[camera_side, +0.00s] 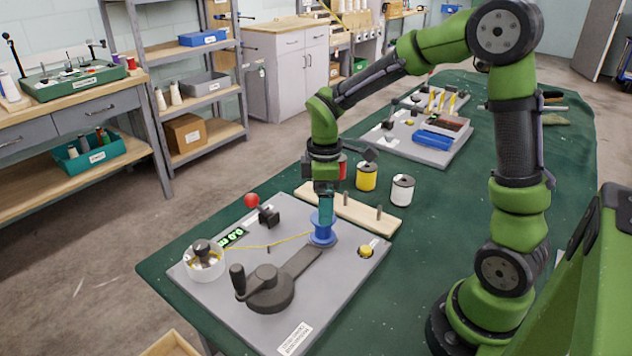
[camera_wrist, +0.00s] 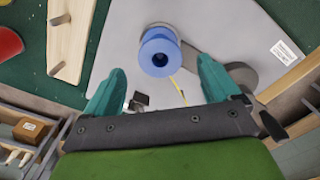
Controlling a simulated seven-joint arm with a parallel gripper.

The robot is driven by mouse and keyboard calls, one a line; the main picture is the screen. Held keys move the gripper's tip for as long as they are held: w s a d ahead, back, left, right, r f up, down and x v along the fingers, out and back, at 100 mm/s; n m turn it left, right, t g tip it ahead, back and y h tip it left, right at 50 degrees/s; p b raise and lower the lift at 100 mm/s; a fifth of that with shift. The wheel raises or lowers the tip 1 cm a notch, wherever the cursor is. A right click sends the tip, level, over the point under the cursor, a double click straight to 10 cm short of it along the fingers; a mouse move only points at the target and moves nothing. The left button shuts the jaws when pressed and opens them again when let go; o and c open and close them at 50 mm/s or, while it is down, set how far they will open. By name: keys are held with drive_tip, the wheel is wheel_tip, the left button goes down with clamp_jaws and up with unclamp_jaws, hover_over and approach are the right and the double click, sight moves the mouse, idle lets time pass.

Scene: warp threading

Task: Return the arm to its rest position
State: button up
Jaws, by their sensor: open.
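My gripper (camera_side: 326,210) points down with its teal fingers at the top of a blue spool (camera_side: 322,236) on the grey board (camera_side: 345,275). In the wrist view, my gripper (camera_wrist: 160,78) has its fingers spread wide, and the blue spool (camera_wrist: 160,52) shows between and beyond the tips, apart from both. A yellow thread (camera_side: 285,241) runs from the spool left across the board to a white round cup (camera_side: 204,262). My arm is bent forward over the board, its gripper low. The far sides of the fingers are hidden in the side view.
A tray (camera_side: 420,140) lies farther back. The air above the board is largely clear.

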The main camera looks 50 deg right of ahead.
wheel_tip(320, 180, up, 10)
drive_tip(key=f, duration=0.1)
drive_tip(key=s+a+r+m+t+y, duration=0.1)
drive_tip(key=s+a+m+t, duration=0.2)
drive_tip(key=s+m, duration=0.3)
drive_tip(key=s+a+r+m+t, duration=0.2)
drive_tip(key=s+m+t, duration=0.1)
drive_tip(key=s+m, duration=0.2)
drive_tip(key=shift+s+a+m+t+y, duration=0.35)
drive_tip(key=shift+a+m+t+y, duration=0.05)
drive_tip(key=shift+m, duration=0.3)
drive_tip(key=shift+o, duration=0.4)
drive_tip(key=shift+s+a+r, duration=0.15)
drive_tip(key=shift+s, duration=0.15)
drive_tip(key=shift+o, duration=0.6)
drive_tip(key=shift+r, duration=0.15)
drive_tip(key=w+d+m+g+h, duration=0.1)
drive_tip(key=w+d+m, duration=0.25)
drive_tip(key=d, duration=0.45)
drive_tip(key=w+d+m+g+h, duration=0.1)
drive_tip(key=w+d+m+g, duration=0.1)
drive_tip(key=w+d, duration=0.35)
drive_tip(key=s+d+m+g, duration=0.3)
drive_tip(key=d+m, duration=0.5)
drive_tip(key=d, duration=1.3)
wheel_tip(320, 180, down, 10)
drive_tip(key=w, duration=0.1)
drive_tip(key=shift+w+a+r+g, duration=0.15)
drive_tip(key=shift+w+a+g, duration=0.1)
drive_tip(key=shift+a+g, duration=0.15)
